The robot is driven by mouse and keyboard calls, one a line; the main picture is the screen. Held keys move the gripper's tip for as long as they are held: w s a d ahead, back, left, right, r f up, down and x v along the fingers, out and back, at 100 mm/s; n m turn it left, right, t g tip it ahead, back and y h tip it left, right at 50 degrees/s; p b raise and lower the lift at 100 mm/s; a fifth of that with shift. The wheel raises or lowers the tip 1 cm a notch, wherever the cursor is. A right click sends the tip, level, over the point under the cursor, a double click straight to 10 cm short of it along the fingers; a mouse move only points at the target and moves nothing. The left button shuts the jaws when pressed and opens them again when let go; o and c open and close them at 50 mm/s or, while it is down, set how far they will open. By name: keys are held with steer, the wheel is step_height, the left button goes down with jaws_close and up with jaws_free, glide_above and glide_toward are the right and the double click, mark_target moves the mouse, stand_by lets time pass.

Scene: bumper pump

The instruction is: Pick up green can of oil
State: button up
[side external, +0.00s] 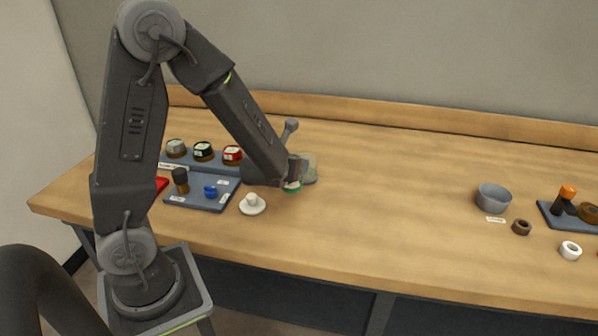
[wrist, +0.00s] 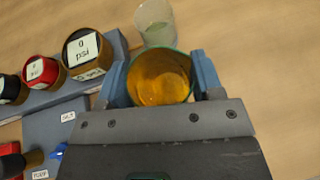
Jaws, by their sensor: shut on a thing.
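The green can of oil shows in the wrist view (wrist: 160,82) as a round, open-topped vessel with a green rim and amber inside. My gripper (wrist: 160,76) is shut on it, with one blue-grey finger on each side. In the side external view the can (side external: 292,187) is mostly hidden by my gripper (side external: 290,176); only a bit of green shows at its lower edge. I cannot tell whether the can touches the table.
A translucent cup (wrist: 155,22) stands just beyond the can. A grey bowl (side external: 493,197) stands right; the table between is clear.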

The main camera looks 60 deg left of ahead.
steer(key=s+a+r, duration=0.5)
steer(key=s+a, duration=0.1)
steer(key=shift+s+a+r, duration=0.2)
steer(key=shift+s+r, duration=0.05)
steer(key=shift+s, duration=0.1)
stand_by(0.5)
